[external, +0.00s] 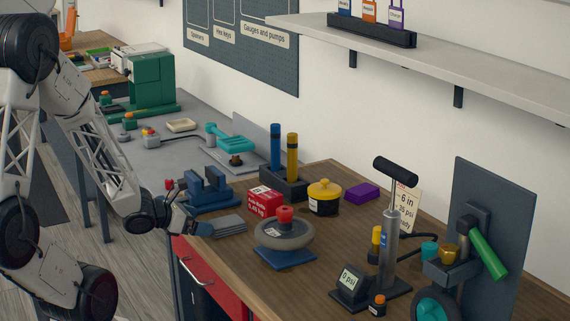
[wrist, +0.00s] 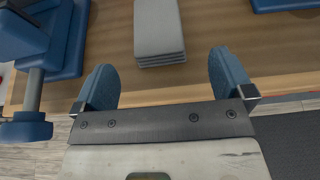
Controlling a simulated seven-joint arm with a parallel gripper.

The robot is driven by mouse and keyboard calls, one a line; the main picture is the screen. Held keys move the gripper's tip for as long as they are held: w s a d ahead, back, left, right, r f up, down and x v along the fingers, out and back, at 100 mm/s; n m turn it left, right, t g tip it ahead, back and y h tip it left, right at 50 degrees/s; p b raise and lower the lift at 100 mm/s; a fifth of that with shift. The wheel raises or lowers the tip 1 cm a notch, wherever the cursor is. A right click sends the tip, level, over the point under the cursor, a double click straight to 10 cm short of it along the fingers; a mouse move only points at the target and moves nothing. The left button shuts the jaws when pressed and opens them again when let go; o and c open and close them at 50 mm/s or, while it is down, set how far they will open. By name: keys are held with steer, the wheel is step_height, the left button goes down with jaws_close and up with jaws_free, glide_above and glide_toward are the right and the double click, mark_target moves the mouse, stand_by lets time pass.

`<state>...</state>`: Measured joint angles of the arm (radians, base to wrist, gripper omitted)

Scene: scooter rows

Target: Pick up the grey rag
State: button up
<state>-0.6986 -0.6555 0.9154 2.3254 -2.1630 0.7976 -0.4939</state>
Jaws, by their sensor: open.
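The grey rag (external: 226,226) is a flat, folded, layered stack on the wooden bench near its front left edge. In the wrist view the grey rag (wrist: 158,32) lies ahead of my gripper, roughly between the lines of the two fingers and beyond their tips. My gripper (external: 192,226) is at the bench's front edge, just left of the rag. In the wrist view my gripper (wrist: 167,72) has its two blue fingers wide apart with nothing between them. The rag's far end is cut off by the top of the wrist view.
A blue vise (external: 210,190) stands close behind the rag; its handle shows at left in the wrist view (wrist: 30,95). A grey wheel on a blue base (external: 285,235) is to the right. A red box (external: 264,201) and a hand pump (external: 390,240) stand farther off.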

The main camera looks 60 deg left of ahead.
steer(key=shift+x, duration=2.55)
steer(key=shift+a+f, duration=0.1)
steer(key=shift+f, duration=0.1)
steer(key=c, duration=1)
steer(key=shift+r, duration=5)
